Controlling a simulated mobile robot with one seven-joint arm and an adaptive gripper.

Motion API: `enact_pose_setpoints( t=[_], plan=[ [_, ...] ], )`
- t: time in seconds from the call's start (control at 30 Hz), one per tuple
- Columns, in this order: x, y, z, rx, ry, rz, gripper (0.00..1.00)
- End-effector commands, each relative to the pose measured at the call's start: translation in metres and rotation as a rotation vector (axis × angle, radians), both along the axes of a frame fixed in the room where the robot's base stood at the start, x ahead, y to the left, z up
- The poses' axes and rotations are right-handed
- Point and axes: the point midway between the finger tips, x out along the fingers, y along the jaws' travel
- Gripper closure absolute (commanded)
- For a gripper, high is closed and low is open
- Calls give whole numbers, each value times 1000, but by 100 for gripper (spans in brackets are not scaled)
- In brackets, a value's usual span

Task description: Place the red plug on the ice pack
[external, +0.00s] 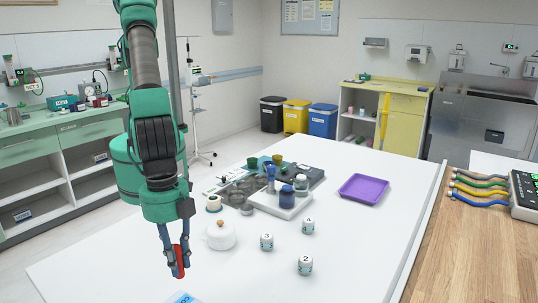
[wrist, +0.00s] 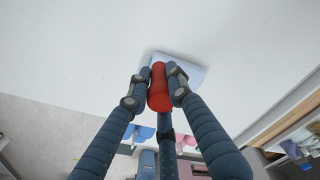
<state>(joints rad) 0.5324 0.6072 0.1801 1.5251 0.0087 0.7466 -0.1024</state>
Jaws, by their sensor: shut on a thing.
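My gripper (external: 176,270) is shut on the red plug (external: 180,262), which hangs between the fingers above the near part of the white table. In the wrist view the red plug (wrist: 159,90) sits between the dark blue fingertips. The ice pack (external: 184,298) shows as a light blue piece at the bottom edge, mostly cut off, just below my gripper. In the wrist view a pale bluish-white pad, apparently the ice pack (wrist: 190,72), lies behind the plug and is partly hidden by it and the fingers. I cannot tell the exact gap between plug and pack.
A white round pot (external: 219,236) and small numbered jars (external: 305,265) stand right of my gripper. Farther back are a white tray (external: 292,208) with bottles and a purple tray (external: 363,188). The table's front right is clear.

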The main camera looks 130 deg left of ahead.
Motion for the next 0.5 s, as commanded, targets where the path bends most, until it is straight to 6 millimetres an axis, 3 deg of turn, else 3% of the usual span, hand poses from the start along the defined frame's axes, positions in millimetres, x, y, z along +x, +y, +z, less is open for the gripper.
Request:
enact_pose_setpoints(
  t=[0.3,0.5],
  plan=[
    [40,-22,-6,0,0,0,87],
    [52,-29,-6,0,0,0,87]
  ],
)
